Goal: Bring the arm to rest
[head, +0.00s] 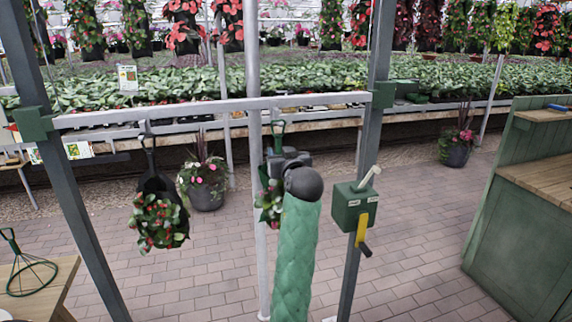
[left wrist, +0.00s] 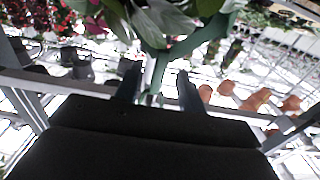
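My left arm, in a green sleeve, rises from the bottom centre of the head view. Its black gripper (head: 284,161) is by a hanging plant basket (head: 268,204) on the rail, largely hidden behind the arm. In the left wrist view the gripper's two dark fingers (left wrist: 158,84) stand apart. A green hanger strap (left wrist: 157,72) shows between or just beyond them, with clear gaps on both sides; I cannot tell whether it touches either finger. Leaves (left wrist: 165,22) fill the top of that view. My right gripper is not in view.
A grey rail (head: 200,107) spans two dark posts. Another basket (head: 158,218) hangs from it at the left. A green box with a yellow lever (head: 352,208) is on the right post. A wooden table (head: 55,285) stands lower left, a green counter (head: 520,240) right. Brick floor lies open between.

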